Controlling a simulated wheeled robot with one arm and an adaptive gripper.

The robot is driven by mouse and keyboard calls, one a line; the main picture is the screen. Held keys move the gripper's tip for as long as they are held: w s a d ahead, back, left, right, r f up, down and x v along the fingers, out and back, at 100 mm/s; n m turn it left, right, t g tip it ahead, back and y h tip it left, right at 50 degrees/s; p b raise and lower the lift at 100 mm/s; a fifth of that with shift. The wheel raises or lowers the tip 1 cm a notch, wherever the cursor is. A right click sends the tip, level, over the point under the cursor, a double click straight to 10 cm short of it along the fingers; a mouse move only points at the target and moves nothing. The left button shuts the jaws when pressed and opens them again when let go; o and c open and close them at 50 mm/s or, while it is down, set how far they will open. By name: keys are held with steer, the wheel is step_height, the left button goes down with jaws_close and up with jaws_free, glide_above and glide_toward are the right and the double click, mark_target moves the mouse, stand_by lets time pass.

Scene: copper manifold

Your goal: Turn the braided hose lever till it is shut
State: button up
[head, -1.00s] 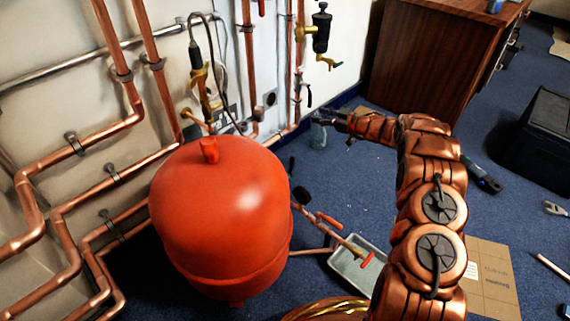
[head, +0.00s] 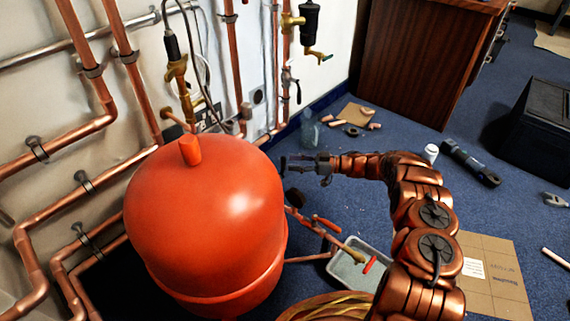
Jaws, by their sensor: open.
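My gripper (head: 288,164) is open and empty, pointing left at the right edge of the big red vessel (head: 205,225). Below it, a low copper pipe run carries a red lever (head: 326,223), and a second red handle (head: 370,264) sits at its brass end above a grey tray. A dark looped hose (head: 206,70) hangs by a brass valve (head: 178,75) on the wall. Another small valve with a dark lever (head: 292,85) is on the right-hand wall pipe. I cannot tell from this view which lever belongs to the braided hose. My gripper touches none of these levers.
The grey tray (head: 345,277) stands on the blue carpet beside my arm. Copper pipes line the left wall. A wooden cabinet (head: 415,65) and a black box (head: 540,125) stand at the back right. Fittings on cardboard (head: 352,113) lie behind my gripper.

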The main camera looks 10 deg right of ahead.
mark_target(284, 160)
steer(key=shift+b+x, duration=0.65)
steer(key=shift+x, duration=1.6)
jaws_close()
steer(key=shift+d, duration=0.1)
steer(key=shift+d, duration=0.15)
steer(key=shift+w+r, duration=0.1)
